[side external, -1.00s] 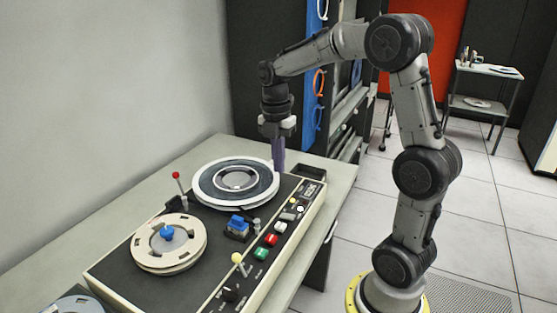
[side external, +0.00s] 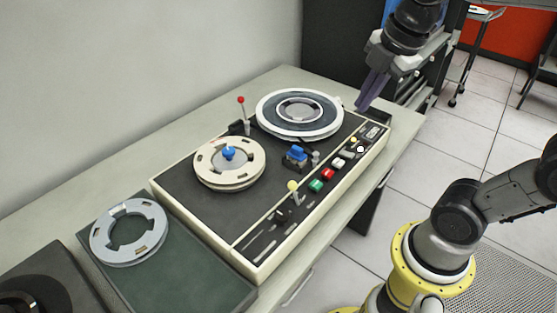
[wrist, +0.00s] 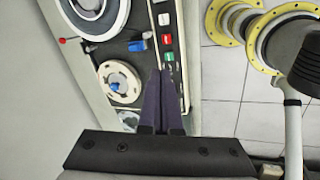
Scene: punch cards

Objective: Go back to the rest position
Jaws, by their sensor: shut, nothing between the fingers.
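My gripper (side external: 366,106) hangs above the far right corner of the tape deck (side external: 200,195), with its dark purple fingers pointing down. The fingers are shut with nothing between them. They also show in the wrist view (wrist: 163,75), over the deck's front edge. A large dark reel with a white rim (side external: 335,118) lies flat at the back of the deck, apart from the fingers. A cream reel (side external: 205,173) with a blue hub sits nearer the front left.
The deck has a red-tipped lever (side external: 240,101), a blue block (side external: 296,153), a yellow-tipped lever (side external: 292,186) and coloured buttons (side external: 327,174). A loose grey reel (side external: 98,240) lies on a dark green panel (side external: 180,285) at left. The tiled floor (side external: 310,293) at right is partly free.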

